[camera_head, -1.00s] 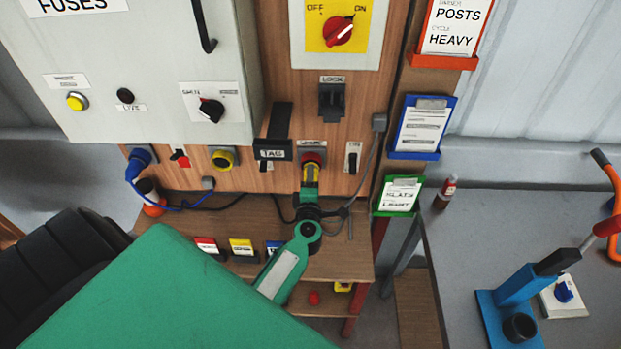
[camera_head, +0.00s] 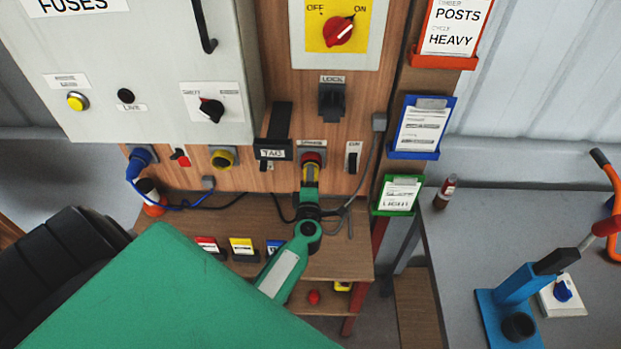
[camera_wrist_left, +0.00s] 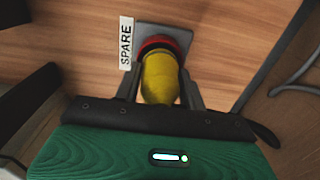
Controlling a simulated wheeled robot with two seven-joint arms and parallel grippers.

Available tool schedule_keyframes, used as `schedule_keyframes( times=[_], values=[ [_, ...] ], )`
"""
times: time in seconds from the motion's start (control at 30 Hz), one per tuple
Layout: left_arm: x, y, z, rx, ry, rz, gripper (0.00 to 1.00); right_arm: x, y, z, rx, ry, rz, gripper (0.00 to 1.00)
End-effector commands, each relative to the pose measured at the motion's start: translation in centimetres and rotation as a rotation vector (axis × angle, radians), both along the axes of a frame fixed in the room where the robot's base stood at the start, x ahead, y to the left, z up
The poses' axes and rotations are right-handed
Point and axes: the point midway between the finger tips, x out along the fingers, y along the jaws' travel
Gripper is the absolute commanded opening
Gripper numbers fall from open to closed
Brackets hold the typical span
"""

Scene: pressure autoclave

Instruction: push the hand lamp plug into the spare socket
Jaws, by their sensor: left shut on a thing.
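The yellow hand lamp plug (camera_wrist_left: 160,77) is between the fingers of my left gripper (camera_head: 310,174), which is shut on it. The spare socket (camera_wrist_left: 177,38), a grey plate with a red ring, is on the wooden panel beside a label reading SPARE (camera_wrist_left: 126,43). It also shows in the head view (camera_head: 313,153). The plug's front is up against the red ring, in line with the socket; how deep it sits is hidden. My right gripper is not in view.
A TAG holder (camera_head: 273,154) and a small switch (camera_head: 353,157) flank the socket closely. A blue plug (camera_head: 139,162) and a yellow-ringed socket (camera_head: 222,159) are further left. A grey cable (camera_head: 366,165) runs down on the right. A wooden shelf (camera_head: 205,214) lies below.

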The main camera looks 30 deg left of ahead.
Motion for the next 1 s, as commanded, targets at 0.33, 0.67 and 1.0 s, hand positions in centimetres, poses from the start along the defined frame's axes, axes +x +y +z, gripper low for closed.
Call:
schedule_keyframes(
  times=[0.33, 0.67, 1.0],
  values=[
    [0.4, 0.3, 0.1, 0.001, -0.002, 0.000, 0.04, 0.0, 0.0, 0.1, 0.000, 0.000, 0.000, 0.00],
    [1.0, 0.6, 0.1, 0.002, -0.001, 0.001, 0.04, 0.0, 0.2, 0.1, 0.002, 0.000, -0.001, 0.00],
    [1.0, 0.7, 0.0, 0.001, 0.000, 0.000, 0.66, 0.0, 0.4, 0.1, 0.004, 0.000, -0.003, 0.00]
  ],
)
